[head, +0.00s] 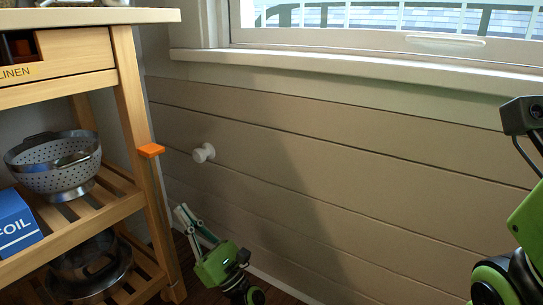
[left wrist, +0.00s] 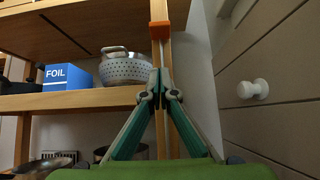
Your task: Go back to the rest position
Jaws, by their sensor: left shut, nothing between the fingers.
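My left gripper (head: 182,213) is low in the head view, just right of the wooden cart's front leg. Its fingers point up and to the left, and nothing is between them. In the left wrist view the fingertips (left wrist: 158,82) meet in front of the cart's leg; whether they touch it I cannot tell. Green parts of my right arm show at the right edge of the head view, but its fingers are not visible.
The wooden cart (head: 126,85) at left holds a colander (head: 52,165), a blue foil box (head: 14,222) and a metal pan. An orange block (head: 151,150) sticks out from its leg. A white knob (head: 204,153) protrudes from the panelled wall (head: 330,150) under the window.

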